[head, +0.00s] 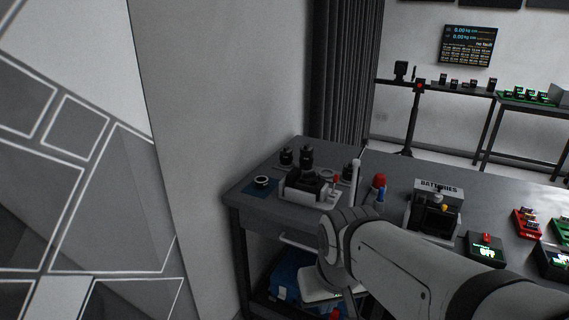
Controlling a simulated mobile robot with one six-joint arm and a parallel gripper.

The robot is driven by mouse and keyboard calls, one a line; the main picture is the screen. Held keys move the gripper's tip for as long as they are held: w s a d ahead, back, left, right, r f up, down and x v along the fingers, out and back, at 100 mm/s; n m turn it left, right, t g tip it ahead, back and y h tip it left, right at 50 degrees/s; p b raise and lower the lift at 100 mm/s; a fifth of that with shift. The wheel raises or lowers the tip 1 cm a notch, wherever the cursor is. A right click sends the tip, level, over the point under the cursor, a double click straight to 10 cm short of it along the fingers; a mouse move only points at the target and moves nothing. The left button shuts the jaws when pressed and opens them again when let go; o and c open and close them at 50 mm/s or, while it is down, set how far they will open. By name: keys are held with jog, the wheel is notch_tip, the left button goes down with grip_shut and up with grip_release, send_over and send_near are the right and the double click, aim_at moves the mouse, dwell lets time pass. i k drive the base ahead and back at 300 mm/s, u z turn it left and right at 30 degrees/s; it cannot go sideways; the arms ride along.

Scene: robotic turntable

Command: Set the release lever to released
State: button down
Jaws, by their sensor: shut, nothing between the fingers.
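A small device with a pale base and dark upper parts (310,188) stands on the left end of the grey workbench (265,205). A small red-tipped part (336,181) shows at its right end. I cannot tell whether this is the release lever, nor which way it is set. A pale upright rod with a rounded top (354,175) stands just right of the device. My arm crosses the lower right and bends down in front of the bench. My gripper's fingers cannot be made out.
A batteries box (435,206), red and blue handles (380,188) and a lit green display unit (486,249) are on the bench to the right. Dark cylinders (306,158) stand behind the device. A wall is close on the left. A blue case (287,275) sits below.

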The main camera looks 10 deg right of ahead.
aim_at(336, 177)
jog(key=z, duration=0.5)
jog(key=i, duration=1.1)
jog(key=z, duration=0.05)
